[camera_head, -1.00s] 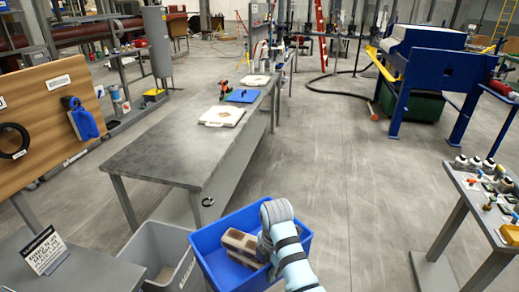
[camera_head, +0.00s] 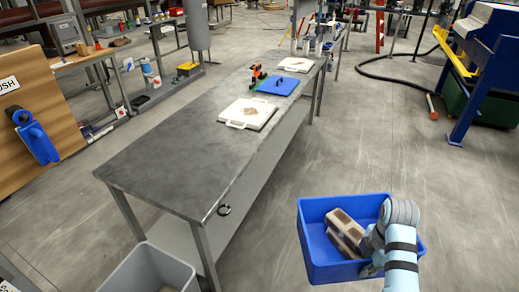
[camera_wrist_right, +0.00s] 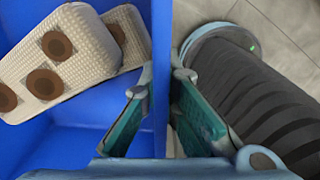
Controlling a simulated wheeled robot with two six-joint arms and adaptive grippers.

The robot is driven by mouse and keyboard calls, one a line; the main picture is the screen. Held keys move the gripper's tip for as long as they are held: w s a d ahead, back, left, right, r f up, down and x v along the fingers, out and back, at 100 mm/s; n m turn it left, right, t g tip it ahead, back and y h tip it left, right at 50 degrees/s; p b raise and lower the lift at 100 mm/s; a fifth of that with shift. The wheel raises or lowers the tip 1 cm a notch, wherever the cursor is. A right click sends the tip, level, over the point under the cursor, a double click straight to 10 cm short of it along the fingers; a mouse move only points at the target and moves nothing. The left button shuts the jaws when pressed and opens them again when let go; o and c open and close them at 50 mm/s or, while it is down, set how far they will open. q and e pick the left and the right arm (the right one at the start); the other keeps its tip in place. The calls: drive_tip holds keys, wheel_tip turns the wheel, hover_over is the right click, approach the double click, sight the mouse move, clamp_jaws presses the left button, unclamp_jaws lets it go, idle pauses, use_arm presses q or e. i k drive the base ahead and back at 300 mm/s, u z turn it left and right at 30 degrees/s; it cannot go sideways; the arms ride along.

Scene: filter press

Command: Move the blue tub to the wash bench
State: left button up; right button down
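The blue tub (camera_head: 318,262) is at the lower right of the head view, to the right of the long grey bench (camera_head: 165,160) and apart from it in the picture. Its wall also shows in the wrist view (camera_wrist_right: 160,30). Pale textured pieces with round brown spots (camera_wrist_right: 58,62) lie inside it. My right gripper (camera_wrist_right: 160,90) has a finger on each side of the tub wall and is shut on it; in the head view the wrist hides part of the tub's right side. My left gripper is out of view. No label shows which bench is the wash bench.
A grey bin (camera_head: 128,270) stands at the near left. A blue machine (camera_head: 487,100) stands far right.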

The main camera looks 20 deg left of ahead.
sight(192, 165)
drive_tip(key=u, duration=0.5)
drive_tip(key=i, duration=1.05)
drive_tip(key=u, duration=0.85)
